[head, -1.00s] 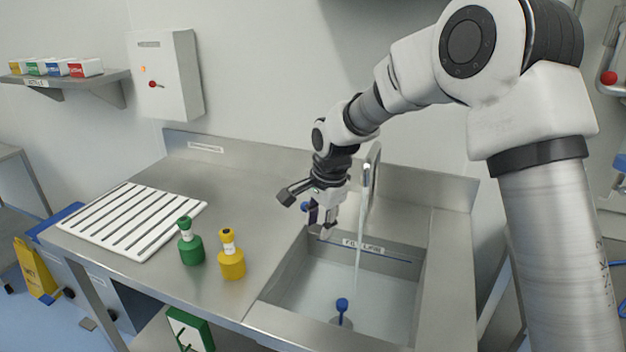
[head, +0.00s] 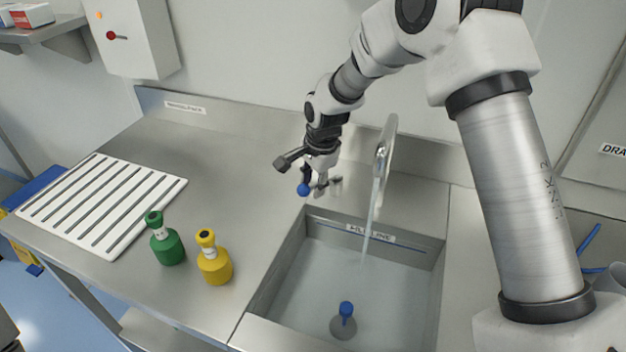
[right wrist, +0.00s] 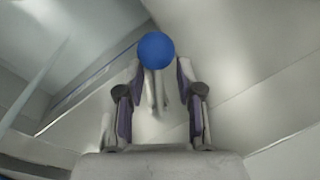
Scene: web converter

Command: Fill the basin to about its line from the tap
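The steel basin (head: 258,293) has a labelled line (head: 368,234) on its back wall. Water in it (head: 390,290) stands below that line. A blue-topped plug (head: 345,318) is at the bottom. The tap (head: 385,150) stands behind the basin and a stream runs from it. My right gripper (head: 320,186) is left of the tap, by the blue ball (head: 303,189) of its lever. In the right wrist view the ball (right wrist: 156,50) and lever lie between my spread fingers, with visible gaps beside the lever. My left gripper is out of view.
Green (head: 167,244) and yellow (head: 213,262) bottles stand on the counter left of the basin. A white slatted rack (head: 100,205) lies further left. A wall box (head: 135,35) and a shelf (head: 40,32) are at upper left. The counter behind the bottles is clear.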

